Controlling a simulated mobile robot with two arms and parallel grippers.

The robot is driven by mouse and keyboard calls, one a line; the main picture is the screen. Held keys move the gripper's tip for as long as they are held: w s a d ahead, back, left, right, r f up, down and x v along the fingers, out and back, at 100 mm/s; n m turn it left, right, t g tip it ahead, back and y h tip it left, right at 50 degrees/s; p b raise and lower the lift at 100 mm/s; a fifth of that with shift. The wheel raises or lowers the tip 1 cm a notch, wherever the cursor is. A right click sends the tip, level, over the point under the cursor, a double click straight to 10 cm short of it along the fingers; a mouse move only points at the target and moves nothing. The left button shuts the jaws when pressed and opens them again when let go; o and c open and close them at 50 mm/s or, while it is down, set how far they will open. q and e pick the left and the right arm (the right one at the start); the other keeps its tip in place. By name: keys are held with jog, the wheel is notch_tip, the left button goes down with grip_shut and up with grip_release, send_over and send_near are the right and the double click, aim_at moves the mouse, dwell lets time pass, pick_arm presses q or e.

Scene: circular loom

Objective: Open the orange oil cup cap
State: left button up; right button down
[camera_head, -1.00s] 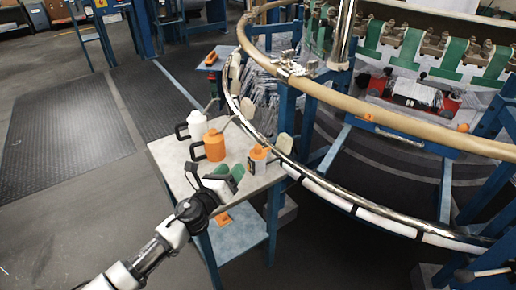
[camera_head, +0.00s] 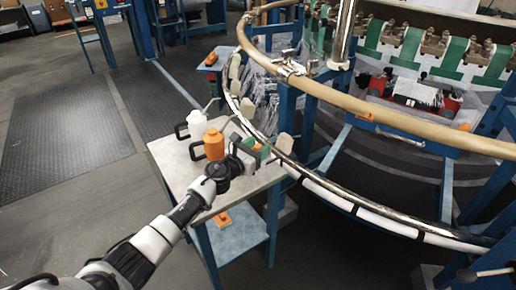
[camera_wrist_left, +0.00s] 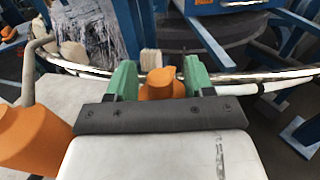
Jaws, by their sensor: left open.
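My left gripper (camera_head: 258,155) reaches over the small table, its green fingers at the small orange oil cup, which is mostly hidden behind the gripper in the head view. In the left wrist view the orange cap (camera_wrist_left: 161,84) sits between the two open green fingers (camera_wrist_left: 160,80). I cannot tell whether either finger touches it. The cap looks seated upright on the cup; the cup's body is hidden below. My right gripper is not in view.
An orange oil can (camera_head: 213,146) and a white can (camera_head: 197,124) stand beside the gripper on the grey table (camera_head: 175,160). The loom's curved metal rail (camera_head: 325,188) passes close behind the cup. An orange item (camera_head: 223,220) lies on the lower shelf.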

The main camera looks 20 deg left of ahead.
pick_arm(q)
jog(key=shift+w, duration=0.15)
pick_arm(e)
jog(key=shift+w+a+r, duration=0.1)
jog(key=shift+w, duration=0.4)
pick_arm(q)
jog(key=c, duration=0.9)
grip_shut()
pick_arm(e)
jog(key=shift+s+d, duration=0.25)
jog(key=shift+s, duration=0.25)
pick_arm(q)
jog(key=shift+d, duration=0.1)
